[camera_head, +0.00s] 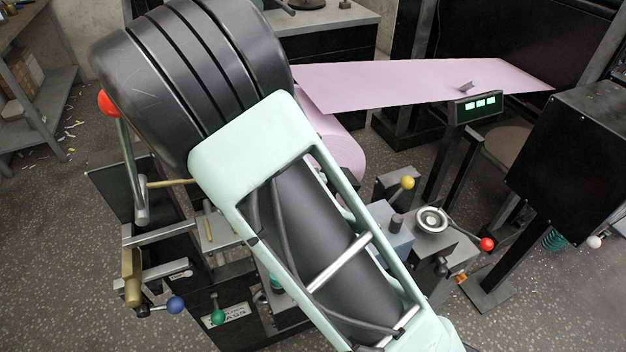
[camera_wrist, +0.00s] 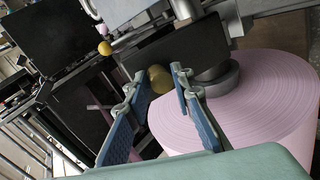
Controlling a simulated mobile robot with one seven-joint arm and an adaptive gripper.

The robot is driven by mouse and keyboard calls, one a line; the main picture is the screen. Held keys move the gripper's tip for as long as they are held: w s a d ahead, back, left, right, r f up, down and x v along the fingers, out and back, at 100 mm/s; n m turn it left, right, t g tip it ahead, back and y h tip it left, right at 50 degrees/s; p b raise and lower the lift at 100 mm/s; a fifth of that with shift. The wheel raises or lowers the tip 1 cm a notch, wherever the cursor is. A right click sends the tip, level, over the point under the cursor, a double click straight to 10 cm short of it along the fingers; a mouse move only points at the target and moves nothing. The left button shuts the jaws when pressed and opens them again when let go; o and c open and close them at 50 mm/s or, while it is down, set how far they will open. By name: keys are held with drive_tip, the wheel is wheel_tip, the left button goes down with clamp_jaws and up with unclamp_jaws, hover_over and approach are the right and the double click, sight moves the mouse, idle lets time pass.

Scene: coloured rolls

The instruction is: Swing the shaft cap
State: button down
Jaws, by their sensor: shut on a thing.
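In the wrist view, my gripper (camera_wrist: 158,82) has its two blue-padded fingers on either side of a round brass knob (camera_wrist: 160,78), shut on it. The knob sits below a dark block (camera_wrist: 160,48) beside the roll's shaft end; I cannot tell for sure which part is the shaft cap. A pink roll (camera_wrist: 255,100) with a grey hub (camera_wrist: 216,78) stands right of the fingers. In the head view, my arm hides the gripper and the knob; the pink roll (camera_head: 343,150) shows partly behind the arm.
A pink web (camera_head: 430,83) runs right past a green-lit display (camera_head: 479,107). A red-ball lever (camera_head: 108,103) stands left of my arm. Blue (camera_head: 174,305) and green (camera_head: 217,317) ball handles are low left. A handwheel (camera_head: 431,219) and a red knob (camera_head: 487,244) are right.

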drive_tip(key=shift+s+a+f, duration=0.2)
drive_tip(key=shift+a+f, duration=0.2)
drive_tip(key=c, duration=1.8)
unclamp_jaws()
drive_tip(key=shift+o, duration=0.2)
drive_tip(key=shift+w+d+r, duration=0.1)
drive_tip(key=shift+d, duration=0.05)
drive_tip(key=shift+r, duration=0.15)
wheel_tip(320, 180, up, 10)
